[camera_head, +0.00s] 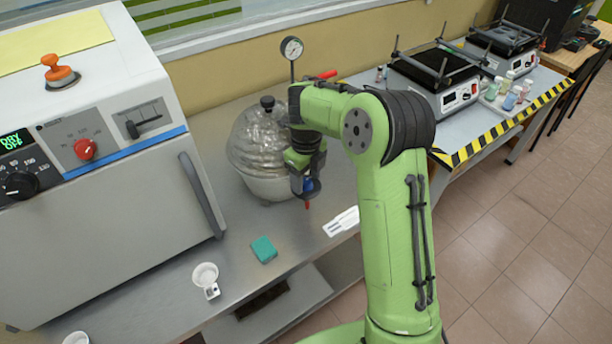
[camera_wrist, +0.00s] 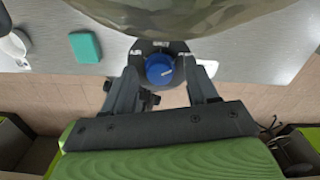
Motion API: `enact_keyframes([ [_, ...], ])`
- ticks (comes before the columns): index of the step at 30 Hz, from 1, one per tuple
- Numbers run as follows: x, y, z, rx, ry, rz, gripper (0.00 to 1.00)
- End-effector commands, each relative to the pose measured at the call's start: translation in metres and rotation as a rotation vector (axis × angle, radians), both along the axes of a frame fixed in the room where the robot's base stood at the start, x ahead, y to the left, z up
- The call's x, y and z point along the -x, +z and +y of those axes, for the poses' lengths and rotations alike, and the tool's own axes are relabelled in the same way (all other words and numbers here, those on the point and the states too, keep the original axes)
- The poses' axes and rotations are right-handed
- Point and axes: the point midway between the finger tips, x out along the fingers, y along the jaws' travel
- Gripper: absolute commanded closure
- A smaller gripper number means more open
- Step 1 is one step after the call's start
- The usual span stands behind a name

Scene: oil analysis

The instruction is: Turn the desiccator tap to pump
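The glass desiccator (camera_head: 258,145) with a black-knobbed lid and white base stands on the steel bench, left of my forearm. My gripper (camera_wrist: 161,76) is open, with one finger on each side of the knob and a gap apparent on both sides. In the head view the blue knob (camera_head: 308,184) is partly hidden by my gripper (camera_head: 306,193).
A gauge (camera_head: 292,48) rises behind the desiccator. A large oven (camera_head: 100,160) stands at the left. Hotplates (camera_head: 437,75) stand on the right-hand table.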

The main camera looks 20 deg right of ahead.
Motion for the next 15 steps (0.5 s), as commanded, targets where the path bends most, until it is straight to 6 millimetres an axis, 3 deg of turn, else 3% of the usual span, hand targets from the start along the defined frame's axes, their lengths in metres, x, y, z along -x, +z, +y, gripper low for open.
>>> enact_keyframes([
  [4,0.0,0.001,0.0,0.001,0.001,0.001,0.42],
  [7,-0.001,0.013,0.0,0.001,0.001,-0.003,0.42],
  [15,-0.001,0.089,0.001,0.0,0.001,-0.006,0.42],
])
